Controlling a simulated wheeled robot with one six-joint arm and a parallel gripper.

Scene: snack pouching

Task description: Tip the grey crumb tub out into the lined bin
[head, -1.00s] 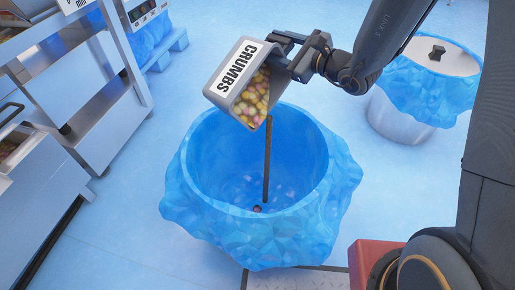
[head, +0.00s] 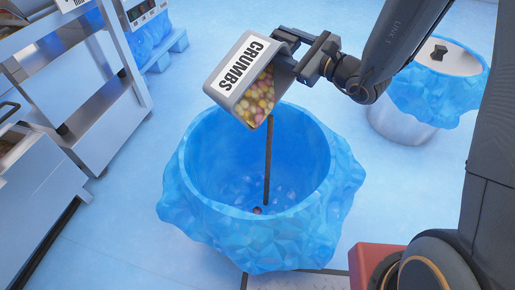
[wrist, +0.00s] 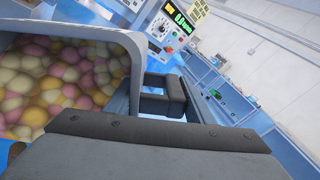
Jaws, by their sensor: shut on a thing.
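The grey tub (head: 231,104) labelled CRUMBS is tilted above the bin in the head view, its mouth turned down toward the bin. It holds many round pink, yellow and white pieces (head: 256,100), also seen close up in the wrist view (wrist: 65,85). My gripper (head: 304,60) is shut on the tub at its right side.
A second blue-lined drum (head: 400,125) with a pale lid and black knob stands at the back right. Steel carts and racks (head: 40,190) line the left. A red block (head: 365,262) is at the lower right. Pale floor is open around the bin.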

